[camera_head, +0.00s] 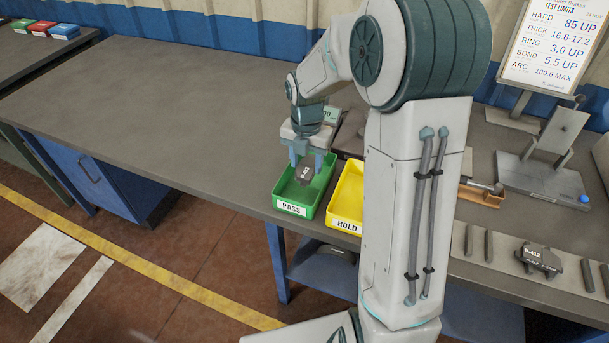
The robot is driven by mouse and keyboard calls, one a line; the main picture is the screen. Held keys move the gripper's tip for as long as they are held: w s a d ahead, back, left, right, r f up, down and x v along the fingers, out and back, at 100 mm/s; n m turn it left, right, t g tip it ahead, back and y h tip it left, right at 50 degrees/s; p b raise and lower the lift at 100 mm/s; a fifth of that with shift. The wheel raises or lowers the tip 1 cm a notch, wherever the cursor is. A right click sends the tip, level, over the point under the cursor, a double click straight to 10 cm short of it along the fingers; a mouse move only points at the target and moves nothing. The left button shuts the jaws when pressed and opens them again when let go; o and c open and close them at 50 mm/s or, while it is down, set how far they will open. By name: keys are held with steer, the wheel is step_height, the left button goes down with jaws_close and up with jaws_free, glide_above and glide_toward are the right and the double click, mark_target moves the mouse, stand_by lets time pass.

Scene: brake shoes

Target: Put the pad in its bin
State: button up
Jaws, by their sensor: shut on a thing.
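A dark pad (306,175) with a small white label is held by my gripper (306,160), which is shut on it. The gripper points down over the green bin (291,208) labelled PASS. The pad shows against the inside of this bin; I cannot tell whether it touches the bin floor. The yellow bin (346,200) labelled HOLD stands just to the right, partly hidden by my arm. Any further bin behind my arm is hidden.
A sign (548,45) lists test limits at the back right. The bench (160,110) left of the green bin is clear. Small coloured boxes (42,28) sit far left.

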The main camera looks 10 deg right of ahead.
steer(key=shift+f, duration=3.2)
steer(key=shift+f, duration=0.15)
steer(key=o, duration=0.9)
